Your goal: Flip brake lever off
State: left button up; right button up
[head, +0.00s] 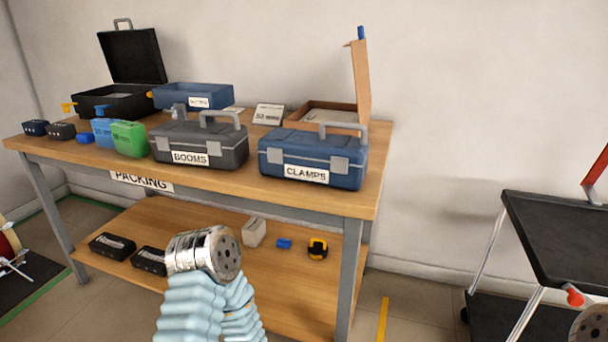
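A black-topped cart (572,232) stands at the right edge, cut off by the frame. A small red knob-like part (575,297) sits low on its near side, by a silver leg; it may be the brake lever, but I cannot tell its position. A red bar (596,168) rises at the cart's far right. My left arm is in view at the lower middle, with a silver joint and pale blue sleeve, apart from the cart. Only a round end of my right arm shows at the bottom right corner. No fingers of either gripper are visible.
A wooden workbench (330,195) fills the left and middle, bearing a blue CLAMPS case (313,158), a dark BOOMS case (198,143) and open boxes. Its lower shelf (285,290) holds small items. Floor with a yellow stripe (383,318) lies clear between bench and cart.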

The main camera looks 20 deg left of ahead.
aim_at(576, 298)
jog(key=z, duration=1.2)
